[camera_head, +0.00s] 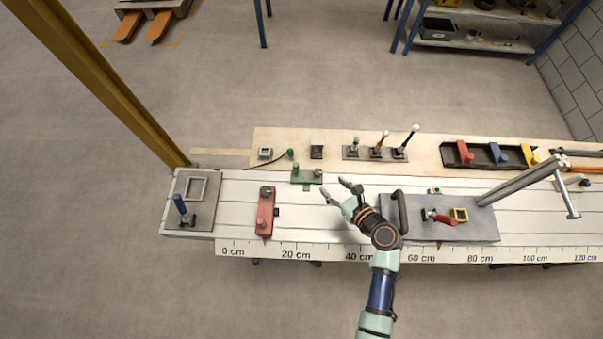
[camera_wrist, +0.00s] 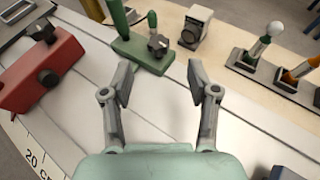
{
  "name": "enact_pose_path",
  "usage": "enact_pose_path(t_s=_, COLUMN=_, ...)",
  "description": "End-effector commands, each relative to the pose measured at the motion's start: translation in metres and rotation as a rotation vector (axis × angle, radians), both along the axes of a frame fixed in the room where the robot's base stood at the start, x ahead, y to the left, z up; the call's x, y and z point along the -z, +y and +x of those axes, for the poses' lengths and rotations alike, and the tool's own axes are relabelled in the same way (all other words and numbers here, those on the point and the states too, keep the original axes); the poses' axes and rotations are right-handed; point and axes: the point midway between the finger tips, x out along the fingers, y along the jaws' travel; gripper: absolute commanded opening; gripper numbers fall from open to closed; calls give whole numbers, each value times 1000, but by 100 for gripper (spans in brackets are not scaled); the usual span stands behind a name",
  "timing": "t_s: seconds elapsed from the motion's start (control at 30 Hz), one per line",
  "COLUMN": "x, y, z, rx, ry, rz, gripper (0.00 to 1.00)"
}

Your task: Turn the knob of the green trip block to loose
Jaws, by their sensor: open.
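The green trip block (camera_head: 306,178) lies on the white planked bed near its back edge. In the wrist view the green trip block (camera_wrist: 133,50) has a dark lobed knob (camera_wrist: 158,45) at its right end and an upright green post (camera_wrist: 118,18) at its left. In the head view the knob (camera_head: 318,172) is small, and its setting cannot be read. My gripper (camera_head: 337,189) is open and empty, to the right of and in front of the block. In the wrist view my gripper (camera_wrist: 160,80) has its fingers spread, with the knob beyond the gap between the tips.
A red block (camera_head: 265,212) with a dark knob sits to the left. A grey plate (camera_head: 460,230) with a handle and red lever lies right of my gripper. Three levers (camera_head: 377,152) and a small box (camera_head: 316,150) stand on the back board. The bed between is clear.

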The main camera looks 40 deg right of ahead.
Motion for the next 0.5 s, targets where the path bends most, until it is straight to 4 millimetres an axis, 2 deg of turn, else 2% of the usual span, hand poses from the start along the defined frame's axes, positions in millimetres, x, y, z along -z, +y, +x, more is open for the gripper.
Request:
enact_pose_path(t_s=0.17, x=4, y=-1, z=15, rx=-6, ry=0, rz=-5, gripper=60)
enact_pose_path(t_s=0.4, x=22, y=-4, z=56, rx=-9, ry=2, rz=-7, gripper=60)
enact_pose_path(t_s=0.5, x=26, y=-5, z=68, rx=-10, ry=2, rz=-8, gripper=60)
